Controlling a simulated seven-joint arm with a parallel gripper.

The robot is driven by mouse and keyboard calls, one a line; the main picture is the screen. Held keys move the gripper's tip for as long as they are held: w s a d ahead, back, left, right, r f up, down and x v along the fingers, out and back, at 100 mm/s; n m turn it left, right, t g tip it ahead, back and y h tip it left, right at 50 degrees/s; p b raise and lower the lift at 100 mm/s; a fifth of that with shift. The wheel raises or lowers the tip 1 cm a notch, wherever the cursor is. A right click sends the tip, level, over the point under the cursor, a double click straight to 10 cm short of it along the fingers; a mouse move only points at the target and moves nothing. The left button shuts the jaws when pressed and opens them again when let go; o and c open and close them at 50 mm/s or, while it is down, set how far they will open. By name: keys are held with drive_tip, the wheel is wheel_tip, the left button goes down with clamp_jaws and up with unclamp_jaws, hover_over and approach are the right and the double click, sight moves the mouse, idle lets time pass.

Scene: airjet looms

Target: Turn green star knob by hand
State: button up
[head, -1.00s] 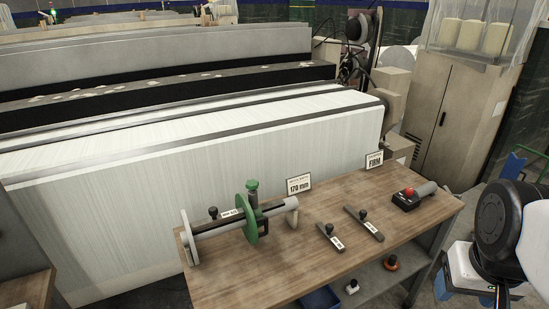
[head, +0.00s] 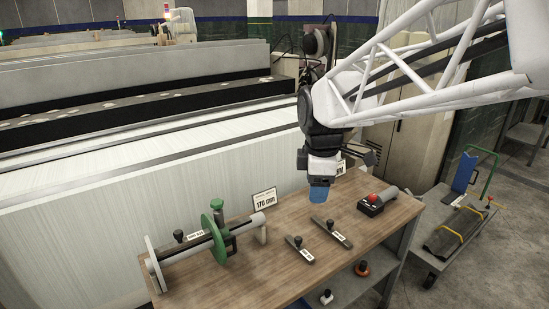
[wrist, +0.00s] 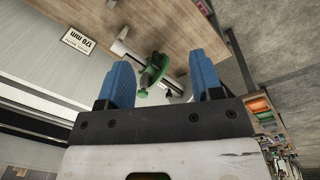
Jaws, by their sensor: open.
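The green star knob (head: 217,205) stands on top of the green disc (head: 218,238) of a roller fixture (head: 185,246) at the left of the wooden bench. In the wrist view the green disc (wrist: 156,68) shows beyond and between my fingers, with a small green piece at its lower left that looks like the knob (wrist: 142,93). My gripper (head: 319,196) hangs above the bench, right of the fixture and apart from it. Its blue fingers (wrist: 162,82) are spread with nothing between them.
A sign reading 170 mm (head: 264,204) stands behind the fixture. Two flat tools with black knobs (head: 299,250) (head: 332,233) and a device with a red button (head: 373,203) lie on the bench (head: 240,285). A cart (head: 460,225) stands at right. The loom stands behind the bench.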

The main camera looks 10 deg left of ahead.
drive_tip(key=w+a+f+n, duration=0.1)
drive_tip(key=w+a+n, duration=0.25)
drive_tip(key=a, duration=0.35)
drive_tip(key=w+a+f+n, duration=0.1)
drive_tip(key=w+a+n, duration=0.2)
drive_tip(key=a+n, duration=0.35)
drive_tip(key=n+g, duration=0.1)
drive_tip(key=n, duration=0.6)
hover_over(217, 203)
wheel_tip(217, 203, down, 4)
drive_tip(key=shift+a+f, duration=0.1)
drive_tip(key=shift+f, duration=0.1)
drive_tip(key=shift+f, duration=0.2)
drive_tip(key=shift+m, duration=0.3)
drive_tip(key=shift+f, duration=3.8)
drive_tip(key=c, duration=0.7)
drive_tip(key=shift+o, duration=0.2)
